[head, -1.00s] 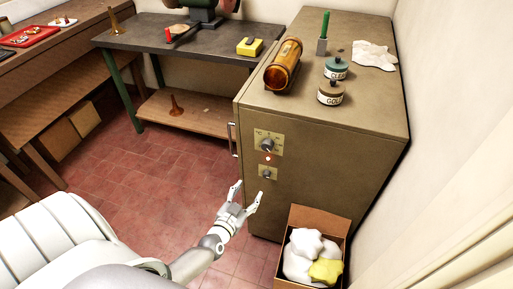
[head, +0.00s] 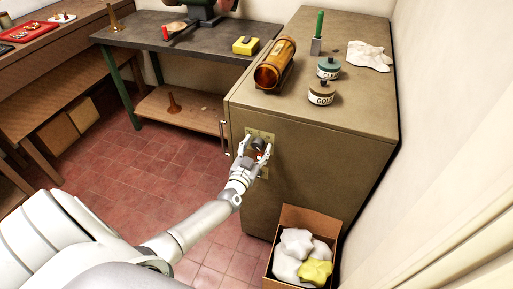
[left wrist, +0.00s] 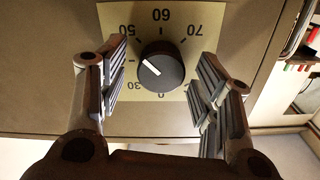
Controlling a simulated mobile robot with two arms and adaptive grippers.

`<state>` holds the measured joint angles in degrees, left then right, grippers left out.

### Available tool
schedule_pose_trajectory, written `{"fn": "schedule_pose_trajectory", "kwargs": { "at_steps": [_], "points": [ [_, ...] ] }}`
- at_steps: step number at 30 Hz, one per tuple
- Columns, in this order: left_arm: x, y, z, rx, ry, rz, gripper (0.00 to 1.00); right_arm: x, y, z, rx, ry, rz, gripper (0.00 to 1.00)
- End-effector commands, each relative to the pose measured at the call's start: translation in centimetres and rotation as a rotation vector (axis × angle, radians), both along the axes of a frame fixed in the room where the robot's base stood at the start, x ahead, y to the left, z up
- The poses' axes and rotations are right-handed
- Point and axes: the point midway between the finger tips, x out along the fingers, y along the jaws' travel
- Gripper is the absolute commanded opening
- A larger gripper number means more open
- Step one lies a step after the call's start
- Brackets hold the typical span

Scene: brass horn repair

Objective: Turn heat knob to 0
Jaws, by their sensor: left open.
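The heat knob (head: 259,143) is on a pale dial plate on the front of the tan cabinet. In the left wrist view the knob (left wrist: 161,67) is round and black, with a white pointer line aimed up-left, between the 30 and the 50 on the plate (left wrist: 120,20). The 0 is at the bottom of the plate in that view. My left gripper (head: 256,145) is open in front of the plate. Its fingers stand on either side of the knob, with gaps left and right. My right gripper is not in view.
The cabinet (head: 310,180) has an amber cylinder (head: 275,64), two labelled jars (head: 321,93) and a white cloth (head: 369,56) on top. A cardboard box (head: 303,214) with rags stands on the floor below.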

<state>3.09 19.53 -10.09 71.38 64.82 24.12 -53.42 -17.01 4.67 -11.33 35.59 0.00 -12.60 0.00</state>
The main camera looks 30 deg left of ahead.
Motion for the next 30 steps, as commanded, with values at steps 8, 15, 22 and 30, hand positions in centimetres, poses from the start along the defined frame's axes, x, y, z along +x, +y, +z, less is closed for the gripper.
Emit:
{"fn": "schedule_pose_trajectory", "kwargs": {
  "at_steps": [8,15,22,30],
  "points": [
    [0.6,0.2,0.0,0.000,0.001,0.001,0.58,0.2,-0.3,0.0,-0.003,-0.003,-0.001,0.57],
    [0.5,0.2,0.0,0.000,0.001,0.000,0.41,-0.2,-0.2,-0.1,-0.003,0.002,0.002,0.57],
    [0.5,0.2,0.0,0.000,0.001,0.000,0.13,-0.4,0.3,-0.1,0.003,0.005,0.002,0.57],
    [0.5,0.1,-0.1,-0.029,-0.006,0.000,0.13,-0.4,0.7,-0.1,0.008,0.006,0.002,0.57]
  ]
}}
